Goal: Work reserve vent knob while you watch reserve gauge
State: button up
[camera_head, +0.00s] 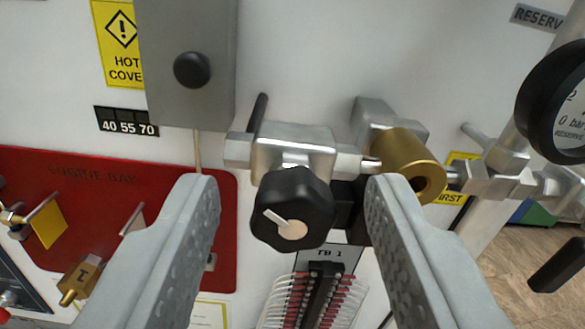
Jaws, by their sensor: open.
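A black lobed knob (305,203) with a pale pointer line on its face sits on a silver valve body (292,146) in the middle of the view. No label on this knob can be read. My gripper (287,190) is open, with one grey finger on each side of the knob. I cannot tell whether either finger touches it. A round black-rimmed gauge (570,105) is cut off at the right edge. Its dial shows "0 bar" and "RESERVE" in part; no needle can be made out.
A brass cylinder (408,162) on silver fittings stands close right of the knob. A grey box (188,60) with a black button is above left. A red panel (100,180) lies left. A terminal strip with wires (318,295) is below. A black handle (558,268) juts at lower right.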

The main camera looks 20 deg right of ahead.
jog(key=shift+w, duration=0.15)
jog(key=shift+c, duration=0.3)
jog(key=c, duration=0.9)
jog(key=shift+m, duration=0.3)
jog(key=m, duration=0.4)
jog(key=shift+d, duration=0.1)
jog(key=m, duration=0.5)
jog(key=shift+m, duration=0.4)
jog(key=shift+f, duration=0.1)
